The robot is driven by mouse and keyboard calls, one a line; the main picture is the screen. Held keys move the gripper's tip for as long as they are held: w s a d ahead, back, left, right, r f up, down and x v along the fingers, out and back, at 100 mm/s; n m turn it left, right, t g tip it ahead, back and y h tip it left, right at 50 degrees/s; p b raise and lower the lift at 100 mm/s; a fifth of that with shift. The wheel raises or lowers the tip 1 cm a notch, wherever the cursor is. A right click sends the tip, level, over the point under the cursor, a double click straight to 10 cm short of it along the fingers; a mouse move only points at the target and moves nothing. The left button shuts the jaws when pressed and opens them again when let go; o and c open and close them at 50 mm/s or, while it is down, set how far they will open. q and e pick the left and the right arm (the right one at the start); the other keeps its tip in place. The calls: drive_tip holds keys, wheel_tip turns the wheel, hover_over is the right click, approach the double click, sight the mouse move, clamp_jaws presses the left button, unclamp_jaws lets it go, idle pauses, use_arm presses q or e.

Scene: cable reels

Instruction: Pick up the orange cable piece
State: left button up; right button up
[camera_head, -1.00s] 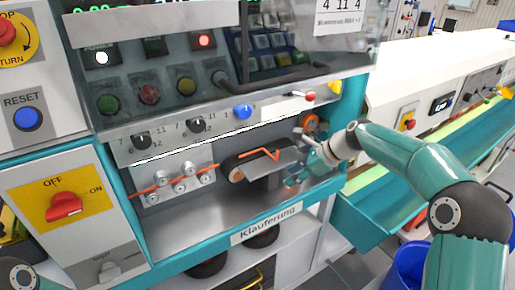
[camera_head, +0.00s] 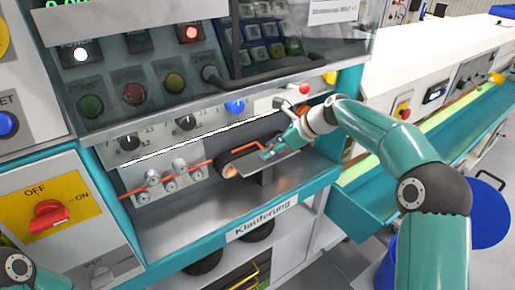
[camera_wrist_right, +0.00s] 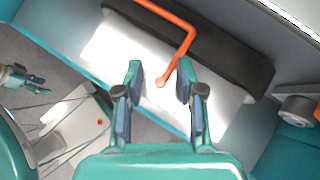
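The orange cable piece (camera_wrist_right: 181,45) is a thin bent rod on a pale plate with a dark belt edge. In the wrist view its near end lies between my right gripper's fingers (camera_wrist_right: 159,75). The fingers are apart, with a gap on both sides of the cable. In the head view the cable piece (camera_head: 238,149) shows partly, and my right gripper (camera_head: 268,153) covers its right part. A small teal gripper-like part (camera_wrist_right: 24,80) at the left of the wrist view seems to be my left gripper; its fingers are too small to judge.
A dark handle (camera_head: 262,77) and the panel's lower edge overhang the work bay. Rollers (camera_head: 170,177) carrying an orange cable stand left of the plate. The metal floor (camera_head: 190,220) of the bay is clear. A blue bin (camera_head: 490,212) stands at the right.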

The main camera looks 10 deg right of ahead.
clamp_jaws()
idle(0.6)
